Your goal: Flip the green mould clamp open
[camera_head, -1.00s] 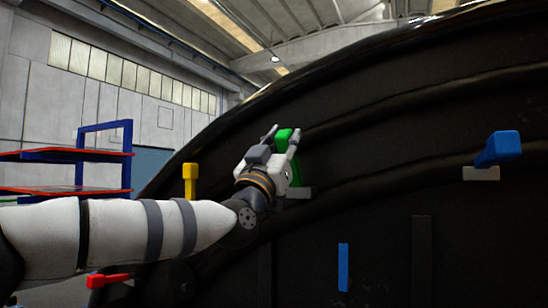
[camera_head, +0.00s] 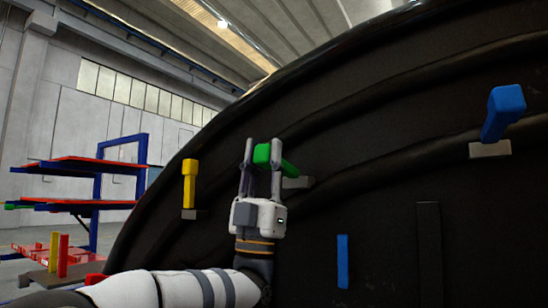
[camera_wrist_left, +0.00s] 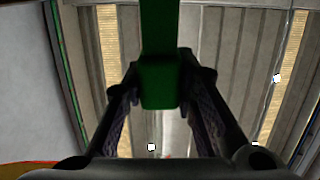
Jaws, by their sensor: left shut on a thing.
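The green mould clamp (camera_head: 289,169) is on the large black mould. Its handle leans up and to the left from a small grey base (camera_head: 298,183), with its block-like end toward me. My left gripper (camera_head: 263,152) points upward, its two fingers on either side of the handle's end, shut on it. In the left wrist view the green handle (camera_wrist_left: 160,80) comes down from the top, between the fingers of my left gripper (camera_wrist_left: 158,92). The gripper's fingers partly hide the handle in the head view. My right gripper is not in view.
The curved black mould (camera_head: 380,200) fills the right side. It carries a yellow clamp (camera_head: 190,185), a raised blue clamp (camera_head: 503,112) and a lower blue clamp (camera_head: 342,262). A blue and red rack (camera_head: 70,165) stands at the left.

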